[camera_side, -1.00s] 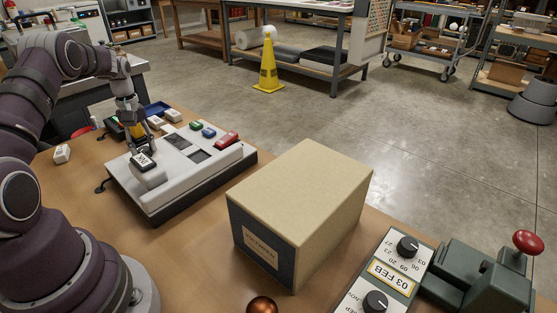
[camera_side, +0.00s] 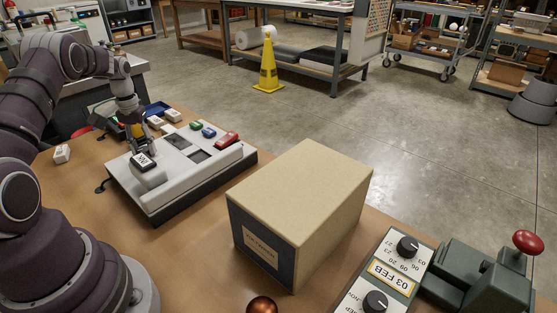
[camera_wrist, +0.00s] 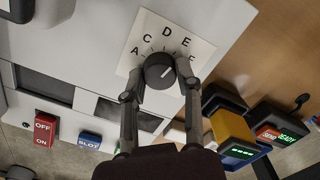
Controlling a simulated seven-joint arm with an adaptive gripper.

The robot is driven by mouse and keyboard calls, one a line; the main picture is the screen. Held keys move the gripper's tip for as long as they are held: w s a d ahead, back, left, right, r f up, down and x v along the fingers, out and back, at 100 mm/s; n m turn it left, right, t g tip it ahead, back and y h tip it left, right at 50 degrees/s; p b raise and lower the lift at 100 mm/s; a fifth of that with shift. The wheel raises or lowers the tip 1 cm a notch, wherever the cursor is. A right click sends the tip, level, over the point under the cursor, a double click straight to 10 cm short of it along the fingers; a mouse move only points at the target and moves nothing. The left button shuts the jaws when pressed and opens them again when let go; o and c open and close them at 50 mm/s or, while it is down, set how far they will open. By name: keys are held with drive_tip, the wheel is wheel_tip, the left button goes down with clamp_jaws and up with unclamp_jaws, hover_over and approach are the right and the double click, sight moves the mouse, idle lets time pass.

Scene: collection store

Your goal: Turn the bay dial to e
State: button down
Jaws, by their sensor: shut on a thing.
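The bay dial (camera_wrist: 157,73) is a round black knob with a white pointer line. It stands on a white plate (camera_wrist: 204,48) lettered around its rim, with A, C, D and E readable. The pointer line slants up and right, roughly toward E; its exact setting is hard to tell. My gripper (camera_wrist: 161,76) is shut on the dial, one finger on each side. In the side view my gripper (camera_side: 137,140) is at the far left part of the pale console (camera_side: 180,187), and the dial is too small and covered to make out.
The console also carries dark windows, a red OFF/ON switch (camera_wrist: 42,130) and a blue SLOT button (camera_wrist: 89,140). Yellow-and-black units (camera_wrist: 233,132) stand close beside the console. A large box (camera_side: 300,195) and a date-dial panel (camera_side: 388,270) stand to the right.

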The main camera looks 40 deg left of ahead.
sight(144, 149)
drive_tip(key=shift+m, duration=0.3)
idle(0.4)
drive_tip(key=c, duration=0.8)
unclamp_jaws()
drive_tip(key=shift+r, duration=0.1)
wheel_tip(144, 149, up, 12)
drive_tip(key=shift+f, duration=0.1)
